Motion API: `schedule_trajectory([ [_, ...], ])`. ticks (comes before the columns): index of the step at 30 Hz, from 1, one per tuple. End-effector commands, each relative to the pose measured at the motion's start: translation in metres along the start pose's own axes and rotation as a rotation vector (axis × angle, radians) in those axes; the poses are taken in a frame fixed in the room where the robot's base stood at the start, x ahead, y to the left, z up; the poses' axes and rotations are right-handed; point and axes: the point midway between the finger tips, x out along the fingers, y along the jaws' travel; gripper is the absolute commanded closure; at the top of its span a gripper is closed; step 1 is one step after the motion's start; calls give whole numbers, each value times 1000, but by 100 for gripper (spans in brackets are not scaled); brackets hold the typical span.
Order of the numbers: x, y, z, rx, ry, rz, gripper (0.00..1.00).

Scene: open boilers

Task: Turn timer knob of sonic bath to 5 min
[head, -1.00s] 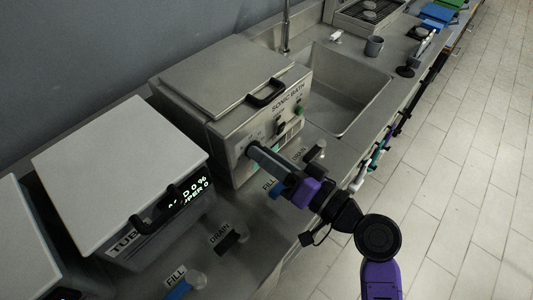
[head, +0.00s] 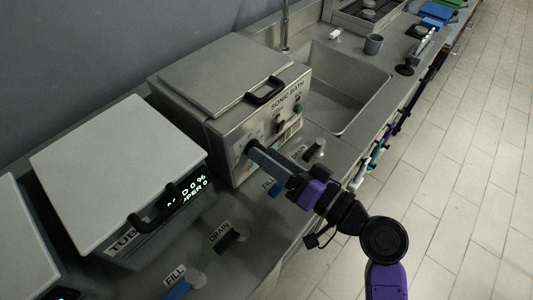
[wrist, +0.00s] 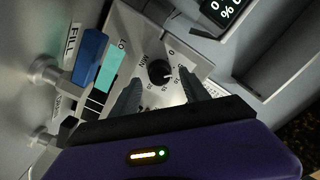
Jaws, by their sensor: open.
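The sonic bath (head: 240,115) is a grey metal box with a closed, handled lid, standing on the counter in the head view. Its timer knob (wrist: 158,71) is a round black dial on the front panel, with a printed scale around it and MIN beside it. My gripper (wrist: 160,77) is open, its two grey fingers pointing at the panel, one on each side of the knob in the wrist view. I cannot tell whether they touch it. In the head view my gripper (head: 251,148) reaches the panel's left part and covers most of the knob.
FILL (head: 272,187) and DRAIN (head: 313,152) valves stick out below the bath, near my gripper. Another lidded bath (head: 120,175) with a lit display stands to the left. A sink (head: 345,90) lies to the right. The tiled floor at right is clear.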

Motion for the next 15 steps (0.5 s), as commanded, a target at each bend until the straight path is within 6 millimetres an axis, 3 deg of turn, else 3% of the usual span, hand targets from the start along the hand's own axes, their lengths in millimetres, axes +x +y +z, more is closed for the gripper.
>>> schedule_trajectory([
  [9, -51, 2, 1, -1, 3, 3, 46],
  [15, -66, 1, 0, 0, 2, 2, 46],
])
